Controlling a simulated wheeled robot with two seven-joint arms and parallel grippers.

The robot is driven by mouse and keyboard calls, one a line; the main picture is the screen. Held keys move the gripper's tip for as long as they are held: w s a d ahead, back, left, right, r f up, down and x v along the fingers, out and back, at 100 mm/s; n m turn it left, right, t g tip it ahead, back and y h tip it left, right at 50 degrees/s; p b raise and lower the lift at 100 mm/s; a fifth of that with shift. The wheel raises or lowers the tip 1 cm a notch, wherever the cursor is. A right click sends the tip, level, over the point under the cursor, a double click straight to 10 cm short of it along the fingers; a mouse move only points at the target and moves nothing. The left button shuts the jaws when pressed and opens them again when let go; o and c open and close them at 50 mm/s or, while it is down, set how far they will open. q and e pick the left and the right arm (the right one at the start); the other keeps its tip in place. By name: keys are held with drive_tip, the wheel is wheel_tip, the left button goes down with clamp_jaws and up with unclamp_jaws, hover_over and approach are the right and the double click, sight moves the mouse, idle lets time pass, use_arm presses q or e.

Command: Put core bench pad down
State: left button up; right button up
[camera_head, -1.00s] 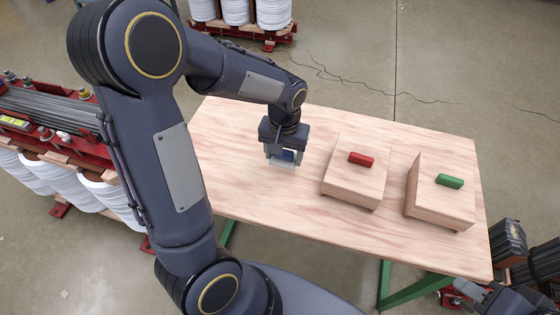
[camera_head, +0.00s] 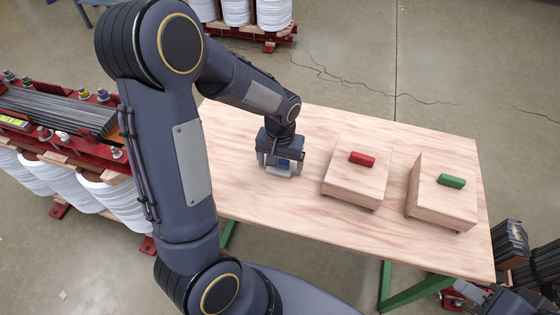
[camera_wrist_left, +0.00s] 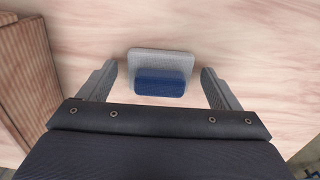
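The core bench pad is a light grey plate with a blue block on top. It lies on the wooden bench (camera_head: 330,225), left of the wooden boxes in the head view, and shows fully in the left wrist view (camera_wrist_left: 160,66). My left gripper (camera_head: 281,165) is down over the pad. Its fingers are spread, one on each side of the pad, with a gap to it on both sides in the left wrist view (camera_wrist_left: 158,82). My right gripper (camera_head: 464,292) shows in part at the bottom right of the head view, and its opening is unclear.
A wooden box with a red handle (camera_head: 362,158) stands right of my left gripper. Another with a green handle (camera_head: 452,181) stands further right. A wooden side (camera_wrist_left: 22,75) is close at left in the wrist view. The bench front is clear.

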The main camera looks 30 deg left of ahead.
sight(280, 161)
use_arm(q)
drive_tip(key=shift+r, duration=0.1)
drive_tip(key=shift+r, duration=0.25)
wheel_tip(280, 161, up, 10)
drive_tip(key=r+p, duration=0.1)
drive_tip(key=p, duration=0.1)
drive_tip(key=s+d+r+t+h, duration=0.2)
drive_tip(key=s, duration=0.6)
drive_tip(key=s+d+r+m+t+h, duration=0.1)
drive_tip(key=s+d+r+t, duration=0.1)
drive_tip(key=s, duration=0.6)
drive_tip(key=shift+s+r+t+h, duration=0.4)
drive_tip(key=shift+r+t, duration=0.3)
drive_tip(key=shift+t, duration=0.1)
drive_tip(key=shift+r+p, duration=2.2)
drive_tip(key=shift+r, duration=0.05)
